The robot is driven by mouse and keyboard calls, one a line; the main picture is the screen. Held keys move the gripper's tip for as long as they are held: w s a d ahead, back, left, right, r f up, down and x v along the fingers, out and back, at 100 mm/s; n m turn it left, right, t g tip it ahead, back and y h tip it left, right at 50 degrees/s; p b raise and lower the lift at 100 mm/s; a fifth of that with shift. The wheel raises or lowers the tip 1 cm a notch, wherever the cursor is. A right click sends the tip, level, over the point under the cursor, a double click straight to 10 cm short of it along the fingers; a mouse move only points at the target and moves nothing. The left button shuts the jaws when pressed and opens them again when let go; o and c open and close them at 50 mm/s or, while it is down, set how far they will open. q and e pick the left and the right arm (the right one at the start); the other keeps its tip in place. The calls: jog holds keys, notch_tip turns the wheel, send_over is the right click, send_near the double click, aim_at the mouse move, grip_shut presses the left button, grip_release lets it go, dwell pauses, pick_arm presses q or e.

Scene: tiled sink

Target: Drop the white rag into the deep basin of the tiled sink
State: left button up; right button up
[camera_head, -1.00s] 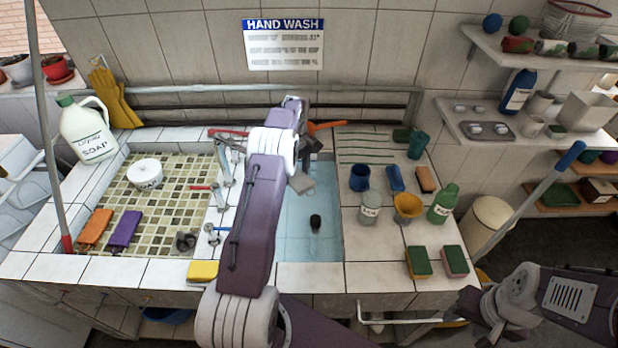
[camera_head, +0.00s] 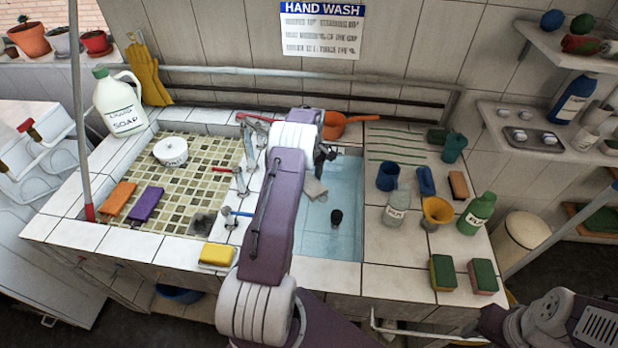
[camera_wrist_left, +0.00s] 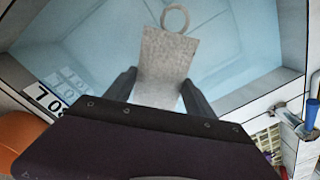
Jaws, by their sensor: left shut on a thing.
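The white rag (camera_head: 314,188), a pale cloth with a ring at one end, hangs from my left gripper (camera_head: 322,158) in the head view. In the left wrist view the rag (camera_wrist_left: 168,55) sits between the two dark fingers of the left gripper (camera_wrist_left: 160,88), which is shut on it. The deep basin (camera_head: 318,236) is the blue-lined one right of the mosaic basin. The rag is over it, with blue basin surfaces behind it in the wrist view. My left forearm covers the basin's left side. My right gripper's jaws do not show; only part of that arm is at bottom right.
The shallow mosaic basin (camera_head: 190,185) lies left, with taps (camera_head: 245,150) between the basins. A dark object (camera_head: 336,217) is in the deep basin. An orange scoop-like item (camera_head: 345,122) lies at its back edge. Cups, bottles and sponges (camera_head: 443,272) crowd the right counter.

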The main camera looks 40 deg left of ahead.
aim_at(310, 180)
pick_arm(q)
jog(key=shift+f+b, duration=0.3)
jog(key=shift+f, duration=0.6)
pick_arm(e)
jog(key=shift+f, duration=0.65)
pick_arm(q)
jog(key=o, duration=1.4)
jog(key=shift+r, duration=0.1)
jog(key=shift+o, duration=0.2)
jog(key=r, duration=0.8)
jog(key=shift+w+d+r, duration=0.1)
jog(key=shift+w+r, duration=0.15)
jog(key=shift+r, duration=0.25)
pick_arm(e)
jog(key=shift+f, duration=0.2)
pick_arm(q)
jog(key=shift+r, duration=0.1)
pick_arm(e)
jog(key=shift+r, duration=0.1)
